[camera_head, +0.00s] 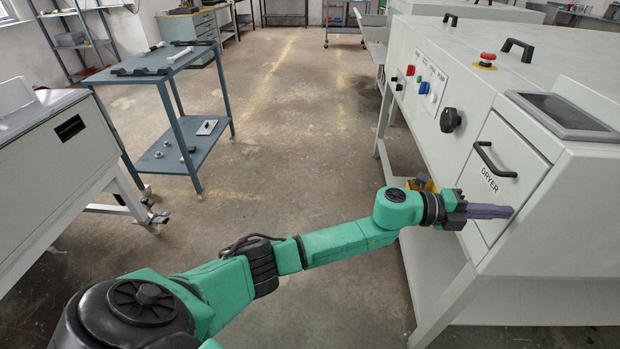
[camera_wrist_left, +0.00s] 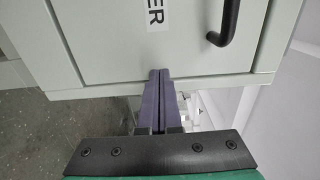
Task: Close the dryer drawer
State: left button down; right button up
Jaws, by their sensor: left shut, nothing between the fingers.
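The dryer drawer (camera_head: 507,171) is a light grey front panel marked DRYER, with a black bar handle (camera_head: 490,162), on the right of the head view. Its front looks flush or nearly flush with the machine around it. My left gripper (camera_head: 508,211) is shut and empty, its purple fingers at the lower part of the drawer front. In the left wrist view the shut fingertips (camera_wrist_left: 158,74) reach the lower edge of the drawer panel (camera_wrist_left: 110,45); I cannot tell if they touch. The handle (camera_wrist_left: 228,22) is to their upper right. My right gripper is not in view.
The machine (camera_head: 590,200) carries a red stop button (camera_head: 487,58), a black knob (camera_head: 450,120) and a dark screen (camera_head: 565,112). A blue cart (camera_head: 180,75) with tools stands at left, and a grey cabinet (camera_head: 45,150) nearer. The floor between is clear.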

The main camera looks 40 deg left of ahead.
pick_arm(q)
jog(key=shift+r, duration=0.25)
jog(key=shift+r, duration=0.25)
dwell(0.3)
jog(key=shift+f, duration=0.1)
